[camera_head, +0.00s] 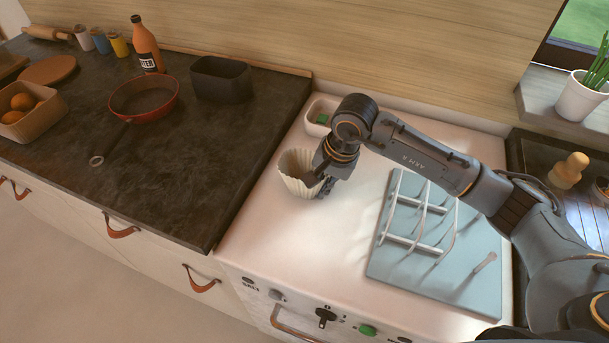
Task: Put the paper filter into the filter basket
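A cream fluted cup that looks like the paper filter (294,177) is on the white top of the stove, near its left edge. It stands upright with its mouth facing up. My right gripper (323,187) points down at the filter's right rim, and its dark fingers overlap that side. Whether the fingers are closed on the filter wall is too small to tell. No filter basket can be made out for certain; a black open container (221,82) stands on the dark counter at the back. My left gripper is not in view.
A blue board (465,272) with a white wire rack (418,238) lies right of the filter, under my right arm. A small white tray (311,126) holding something green is behind. A red-rimmed pan (144,98) and a sauce bottle (146,45) stand on the counter (190,165).

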